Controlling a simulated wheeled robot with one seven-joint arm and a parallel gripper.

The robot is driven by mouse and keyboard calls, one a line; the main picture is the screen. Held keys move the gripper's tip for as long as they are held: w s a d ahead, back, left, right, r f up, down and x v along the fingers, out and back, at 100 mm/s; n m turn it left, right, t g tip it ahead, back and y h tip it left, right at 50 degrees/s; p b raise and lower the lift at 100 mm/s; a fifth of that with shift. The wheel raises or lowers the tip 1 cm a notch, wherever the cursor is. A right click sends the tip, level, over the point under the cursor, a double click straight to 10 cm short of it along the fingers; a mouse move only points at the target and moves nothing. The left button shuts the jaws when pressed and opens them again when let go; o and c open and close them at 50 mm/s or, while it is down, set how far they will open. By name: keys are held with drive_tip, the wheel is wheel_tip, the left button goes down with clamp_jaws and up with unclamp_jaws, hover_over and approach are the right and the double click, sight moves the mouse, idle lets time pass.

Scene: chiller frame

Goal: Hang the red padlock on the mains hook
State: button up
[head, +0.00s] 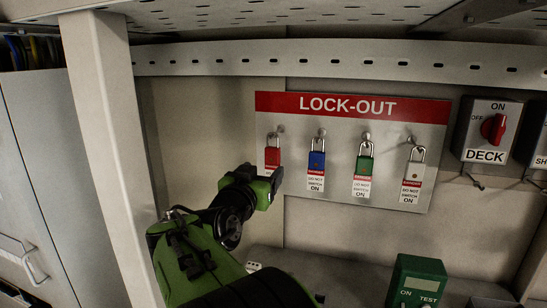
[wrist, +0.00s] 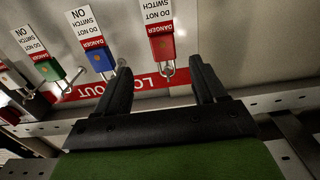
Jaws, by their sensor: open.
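The red padlock (head: 272,157) hangs on the leftmost peg of the LOCK-OUT board in the head view, with a white tag below it. In the upside-down wrist view the red padlock (wrist: 162,46) hangs just beyond my fingertips, roughly between their lines. My gripper (head: 268,180) is just below and in front of it in the head view. In the wrist view my gripper (wrist: 158,72) is open, with nothing held between its black fingers. I cannot see any hook labelled mains.
Blue (head: 316,161), green (head: 364,165) and white (head: 414,169) padlocks hang to the right on the LOCK-OUT board (head: 340,103). A DECK switch (head: 487,135) with a small hook below is further right. A green TEST box (head: 416,282) stands lower right. A pale post (head: 108,150) rises at left.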

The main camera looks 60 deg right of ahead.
sight(271, 157)
drive_tip(key=d, duration=0.4)
drive_tip(key=w+d, duration=0.1)
drive_tip(key=d, duration=0.3)
drive_tip(key=w+d, duration=0.1)
drive_tip(key=d, duration=0.3)
drive_tip(key=shift+w+f+p, duration=0.1)
drive_tip(key=shift+w+p, duration=0.1)
drive_tip(key=shift+p, duration=0.15)
drive_tip(key=shift+c, duration=0.7)
drive_tip(key=c, duration=1)
drive_tip(key=shift+r, duration=0.35)
drive_tip(key=s+a, duration=0.1)
drive_tip(key=a, duration=0.5)
drive_tip(key=s+a, duration=0.1)
drive_tip(key=a, duration=0.5)
drive_tip(key=s+a+r, duration=0.1)
drive_tip(key=a, duration=0.5)
drive_tip(key=shift+b, duration=0.4)
